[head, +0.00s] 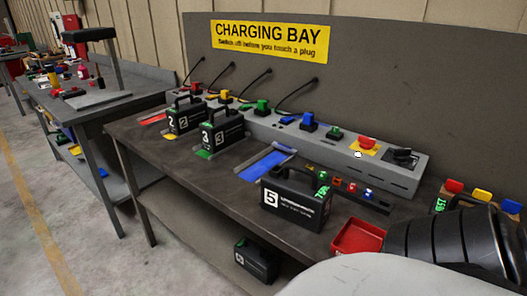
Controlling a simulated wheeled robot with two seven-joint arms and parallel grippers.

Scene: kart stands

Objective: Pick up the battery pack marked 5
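The battery pack marked 5 (291,205) is a black box with a top handle and a white label with a 5. It stands upright near the front edge of the dark workbench (222,183), with a small green display at its right end. It is in front of and to the right of an empty blue-floored bay (268,162). Nothing is touching its handle. Neither of my grippers is in view, but my own arm and body parts fill the lower right corner.
Packs marked 2 (186,117) and 3 (222,130) stand farther left on the bench. A grey charger strip (290,135) with coloured plugs runs behind. A red tray (357,237) is right of pack 5. Another black pack (257,261) sits on the lower shelf.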

